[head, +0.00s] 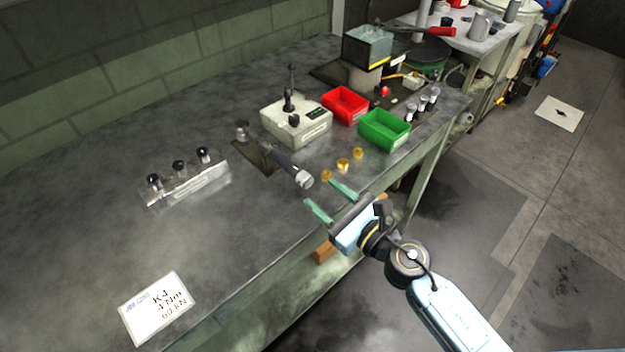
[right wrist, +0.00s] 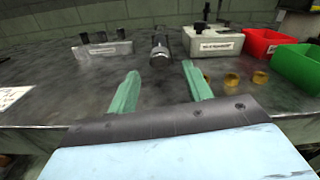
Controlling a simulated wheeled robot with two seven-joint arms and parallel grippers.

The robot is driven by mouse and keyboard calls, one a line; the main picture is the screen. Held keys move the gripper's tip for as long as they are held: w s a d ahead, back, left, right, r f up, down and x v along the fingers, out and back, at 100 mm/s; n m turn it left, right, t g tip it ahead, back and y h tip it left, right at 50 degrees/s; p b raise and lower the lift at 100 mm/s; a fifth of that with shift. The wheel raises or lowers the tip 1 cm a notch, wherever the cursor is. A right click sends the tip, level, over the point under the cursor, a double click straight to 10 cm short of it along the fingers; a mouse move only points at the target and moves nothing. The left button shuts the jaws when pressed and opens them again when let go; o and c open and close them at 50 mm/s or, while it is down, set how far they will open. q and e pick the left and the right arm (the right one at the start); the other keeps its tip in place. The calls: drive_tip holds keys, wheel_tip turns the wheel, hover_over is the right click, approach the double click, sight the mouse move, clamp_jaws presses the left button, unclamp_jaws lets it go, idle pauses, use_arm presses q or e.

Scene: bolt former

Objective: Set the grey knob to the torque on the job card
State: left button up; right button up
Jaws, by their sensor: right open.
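The job card (head: 158,308) lies at the table's front left and reads K4, 4 Nm, 60 kN. A dark, rod-shaped tool (head: 284,162) lies on the bench with a light grey knob (head: 304,180) at its near end. The grey knob also shows in the right wrist view (right wrist: 159,58), ahead and between the fingers. Any scale on it is too small to read. My right gripper (head: 326,196) is open and empty at the bench's front edge, its green fingers pointing towards the knob and apart from it. My left gripper is not in view.
A pale box (head: 297,128) with a lever and black knob stands behind the tool. Red (head: 346,105) and green bins (head: 385,130) stand to its right. Brass pieces (head: 343,166) lie right of the knob. The front left bench is mostly free.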

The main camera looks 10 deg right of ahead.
sight(309, 183)
drive_tip(key=shift+x, duration=2.2)
drive_tip(key=shift+c, duration=0.2)
drive_tip(key=c, duration=0.9)
